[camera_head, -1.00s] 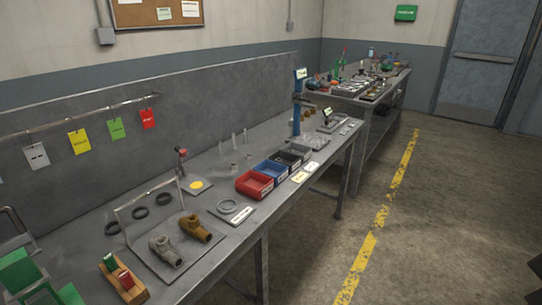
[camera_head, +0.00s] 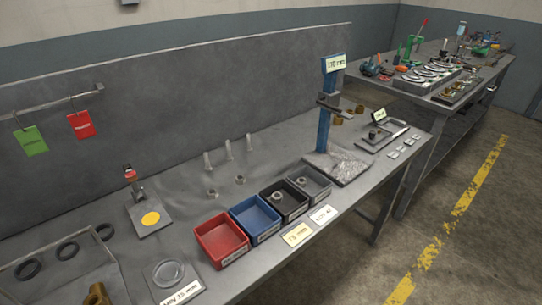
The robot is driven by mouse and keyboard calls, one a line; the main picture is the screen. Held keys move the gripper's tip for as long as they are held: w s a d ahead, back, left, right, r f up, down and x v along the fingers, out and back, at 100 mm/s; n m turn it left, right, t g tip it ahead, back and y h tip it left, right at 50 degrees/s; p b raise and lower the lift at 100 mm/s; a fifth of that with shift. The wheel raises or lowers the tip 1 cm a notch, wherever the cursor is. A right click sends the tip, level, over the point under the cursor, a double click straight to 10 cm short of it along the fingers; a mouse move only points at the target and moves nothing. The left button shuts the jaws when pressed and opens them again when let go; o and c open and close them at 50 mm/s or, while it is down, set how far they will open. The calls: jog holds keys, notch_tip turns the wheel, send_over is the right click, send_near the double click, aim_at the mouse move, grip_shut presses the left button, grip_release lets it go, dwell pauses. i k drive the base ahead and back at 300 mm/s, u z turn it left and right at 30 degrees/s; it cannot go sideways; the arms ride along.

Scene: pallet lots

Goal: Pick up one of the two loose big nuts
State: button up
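Two small grey nut-like pieces lie loose on the grey workbench (camera_head: 270,137), behind the bins. A nut (camera_head: 276,196) sits in the left black bin (camera_head: 292,213), and another nut (camera_head: 303,182) sits in the right black bin (camera_head: 322,195). Their exact sizes are too small to judge. My gripper is not in view.
A red bin (camera_head: 221,246) and a blue bin (camera_head: 256,224) line the bench front. A blue post (camera_head: 324,125) rises at right. A small stand (camera_head: 150,218) with a yellow disc is at left.

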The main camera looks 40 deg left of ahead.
aim_at(239, 178)
jog(key=i, duration=0.6)
jog(key=u, duration=2.25)
jog(key=i, duration=0.5)
jog(key=z, duration=0.05)
